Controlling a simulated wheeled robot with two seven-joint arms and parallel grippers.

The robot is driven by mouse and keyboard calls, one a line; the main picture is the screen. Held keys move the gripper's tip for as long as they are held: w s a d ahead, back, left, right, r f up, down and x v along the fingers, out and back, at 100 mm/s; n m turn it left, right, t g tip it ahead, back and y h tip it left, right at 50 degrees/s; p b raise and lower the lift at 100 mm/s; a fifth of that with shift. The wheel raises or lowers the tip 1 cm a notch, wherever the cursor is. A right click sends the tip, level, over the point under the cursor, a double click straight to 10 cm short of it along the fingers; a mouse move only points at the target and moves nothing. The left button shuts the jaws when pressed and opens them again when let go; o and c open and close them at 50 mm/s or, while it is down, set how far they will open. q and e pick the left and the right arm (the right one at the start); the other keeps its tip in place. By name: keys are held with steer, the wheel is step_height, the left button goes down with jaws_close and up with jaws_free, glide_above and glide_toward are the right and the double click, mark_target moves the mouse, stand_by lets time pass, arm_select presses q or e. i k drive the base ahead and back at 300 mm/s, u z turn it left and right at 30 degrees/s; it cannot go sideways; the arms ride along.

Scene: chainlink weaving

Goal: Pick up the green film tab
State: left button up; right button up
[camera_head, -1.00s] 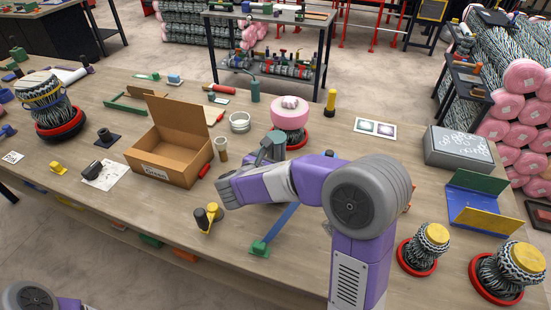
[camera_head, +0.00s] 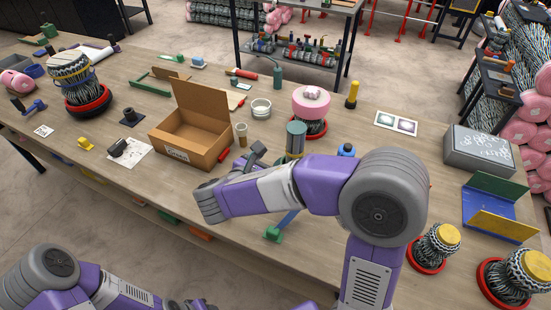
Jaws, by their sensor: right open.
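A small green piece (camera_head: 272,234) lies near the table's front edge, at the near end of a blue strip (camera_head: 289,218); it may be the green film tab, but I cannot tell for sure. My right forearm crosses above the far part of the strip and hides it. My right gripper (camera_head: 257,153) is open, beyond my wrist and to the upper left of the green piece, apart from it. Its fingers are small and partly hidden. My left arm is at the lower left, in front of the table, with its gripper out of view.
An open cardboard box (camera_head: 188,145) stands left of my right gripper, with a small cup (camera_head: 241,134) beside it. A grey-green cylinder (camera_head: 296,137) stands just right of the gripper. A pink-topped coil (camera_head: 311,104) is behind. Bare tabletop lies left of my wrist.

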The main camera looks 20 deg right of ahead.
mark_target(271, 233)
steer(key=k, duration=1)
